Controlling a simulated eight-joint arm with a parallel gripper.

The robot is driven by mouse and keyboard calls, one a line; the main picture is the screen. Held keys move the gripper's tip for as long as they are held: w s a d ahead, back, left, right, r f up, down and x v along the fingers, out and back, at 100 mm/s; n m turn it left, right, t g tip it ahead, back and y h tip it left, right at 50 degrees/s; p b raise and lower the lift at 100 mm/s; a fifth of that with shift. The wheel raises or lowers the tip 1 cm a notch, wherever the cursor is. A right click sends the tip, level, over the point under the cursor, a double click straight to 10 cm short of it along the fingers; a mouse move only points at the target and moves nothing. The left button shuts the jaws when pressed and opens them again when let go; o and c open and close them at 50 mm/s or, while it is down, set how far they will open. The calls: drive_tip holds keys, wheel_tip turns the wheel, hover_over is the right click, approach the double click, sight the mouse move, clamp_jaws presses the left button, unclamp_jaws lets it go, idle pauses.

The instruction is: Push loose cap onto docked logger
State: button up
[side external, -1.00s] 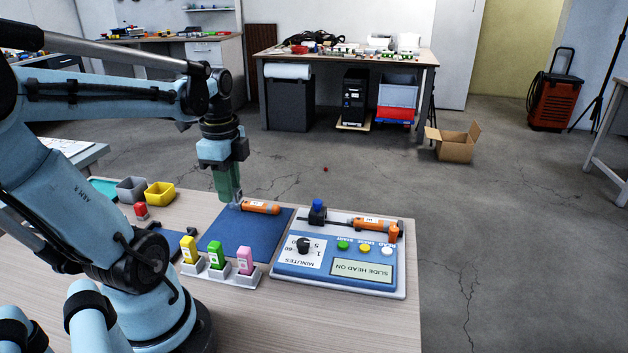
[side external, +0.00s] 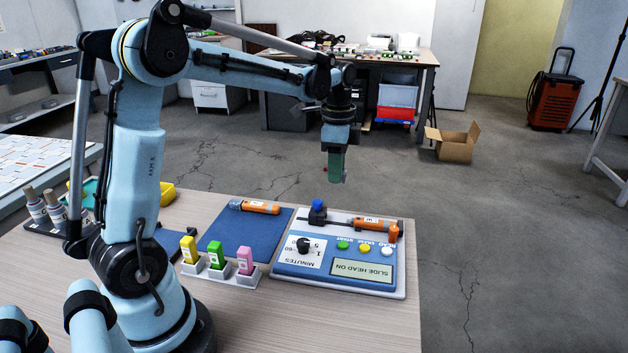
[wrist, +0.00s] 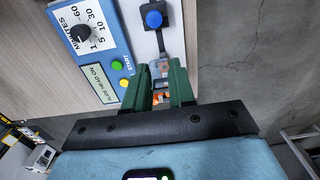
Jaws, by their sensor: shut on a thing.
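The docked logger (side external: 372,223), an orange stick with a white label, lies in the station (side external: 385,288) behind its buttons. Its orange end (wrist: 160,97) shows in the wrist view between my fingers. My gripper (side external: 338,181) hangs above and behind the station, well clear of it, with its green fingers pointing down. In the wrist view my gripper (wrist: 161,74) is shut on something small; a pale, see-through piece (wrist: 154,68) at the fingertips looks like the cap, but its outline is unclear. A second orange logger (side external: 260,208) with a grey end lies on the blue mat (side external: 243,236).
A blue knob (side external: 318,205) stands upright at the station's left on a dark rail. Yellow, green (side external: 215,255) and pink sticks stand in a white holder in front of the mat. Bottles (side external: 45,207) stand far left. The table's right edge lies just past the station.

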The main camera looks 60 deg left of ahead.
sight(343, 225)
drive_tip(key=shift+s+a+f, duration=0.1)
drive_tip(key=shift+s+f, duration=0.05)
drive_tip(key=shift+f, duration=5.65)
drive_tip(key=shift+w+d+f, duration=0.1)
drive_tip(key=shift+w+d, duration=0.8)
drive_tip(key=shift+c, duration=0.3)
drive_tip(key=o, duration=0.9)
drive_tip(key=shift+o, duration=0.5)
drive_tip(key=shift+o, duration=0.9)
drive_tip(key=shift+r, duration=0.7)
drive_tip(key=shift+r, duration=2.95)
